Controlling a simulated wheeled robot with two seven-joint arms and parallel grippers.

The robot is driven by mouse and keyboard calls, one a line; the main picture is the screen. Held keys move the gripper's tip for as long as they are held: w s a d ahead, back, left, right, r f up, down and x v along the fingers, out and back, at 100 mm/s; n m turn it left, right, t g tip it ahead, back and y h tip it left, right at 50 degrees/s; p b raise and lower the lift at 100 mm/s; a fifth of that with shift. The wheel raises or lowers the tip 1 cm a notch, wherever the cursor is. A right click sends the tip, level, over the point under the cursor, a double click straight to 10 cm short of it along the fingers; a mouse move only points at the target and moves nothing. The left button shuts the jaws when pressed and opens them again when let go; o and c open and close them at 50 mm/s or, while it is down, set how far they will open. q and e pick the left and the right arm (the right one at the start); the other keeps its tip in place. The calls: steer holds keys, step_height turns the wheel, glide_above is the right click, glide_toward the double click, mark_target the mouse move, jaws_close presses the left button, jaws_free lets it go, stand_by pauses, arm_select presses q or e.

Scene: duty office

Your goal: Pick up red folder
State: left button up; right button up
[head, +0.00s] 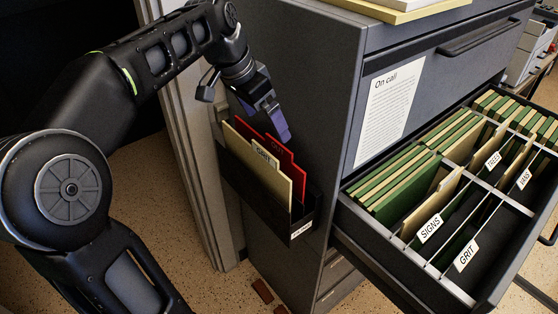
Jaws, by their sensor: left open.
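The red folder (283,153) stands upright in a black wall pocket (265,205) on the side of the grey filing cabinet. A cream folder with a tab reading roughly "GRIT" (262,172) stands in front of it and hides much of its face. My left gripper (279,132) is above and right behind the red folder's upper edge, pointing down. It is open, with its purple fingers close to the folder's top. I cannot tell whether they touch it. My right gripper is not in view.
An open drawer (350,222) holds green and cream folders with tabs such as "SIGNS" and "GRIT". An "On call" sheet (390,103) is on the cabinet front. Papers or folders (400,8) lie on top. Speckled floor (145,180) shows at left.

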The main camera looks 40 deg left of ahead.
mark_target(278, 143)
arm_select(q)
steer(key=shift+s+r, duration=0.1)
steer(key=shift+s, duration=0.05)
steer(key=shift+x, duration=1.35)
steer(key=p+x, duration=0.1)
steer(key=x, duration=0.4)
steer(key=shift+d, duration=0.15)
steer(key=shift+c, duration=0.2)
steer(key=c, duration=1.5)
